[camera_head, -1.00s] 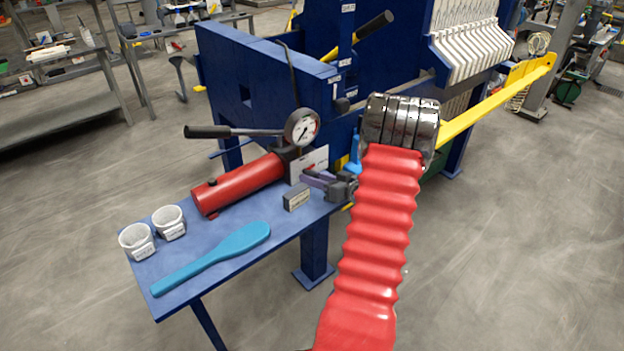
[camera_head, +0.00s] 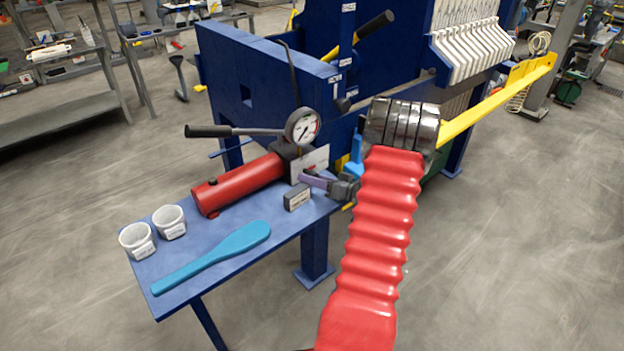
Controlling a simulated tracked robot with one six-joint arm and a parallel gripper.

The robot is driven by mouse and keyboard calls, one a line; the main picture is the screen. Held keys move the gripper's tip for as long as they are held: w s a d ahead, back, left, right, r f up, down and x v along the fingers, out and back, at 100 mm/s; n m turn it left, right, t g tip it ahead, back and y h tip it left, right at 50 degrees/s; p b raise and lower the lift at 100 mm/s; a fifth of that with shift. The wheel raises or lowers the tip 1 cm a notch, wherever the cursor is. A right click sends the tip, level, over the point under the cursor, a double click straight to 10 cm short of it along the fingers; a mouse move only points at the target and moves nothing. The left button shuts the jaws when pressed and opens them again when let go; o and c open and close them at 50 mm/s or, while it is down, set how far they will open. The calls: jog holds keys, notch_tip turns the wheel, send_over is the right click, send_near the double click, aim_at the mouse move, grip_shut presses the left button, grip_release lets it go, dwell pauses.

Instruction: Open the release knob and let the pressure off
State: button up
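The red hand pump (camera_head: 238,186) lies on the blue side table, with a dark valve block at its right end. A round white-faced pressure gauge (camera_head: 302,126) stands above that block; its reading is too small to tell. The pump lever (camera_head: 210,131) points left, roughly level. My gripper (camera_head: 310,178) has purple and dark grey fingers and points left, close to the pump's right end and in front of a white plate (camera_head: 312,162). I cannot make out the release knob, whether my fingers touch anything, or how far apart they are.
The blue press frame (camera_head: 265,75) stands behind. A yellow bar (camera_head: 495,103) runs right.

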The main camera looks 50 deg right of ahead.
jog(key=shift+s+d, duration=0.1)
jog(key=shift+s+r, duration=0.15)
jog(key=shift+s, duration=0.25)
jog(key=s+r, duration=0.2)
jog(key=s, duration=1)
jog(key=shift+s, duration=0.3)
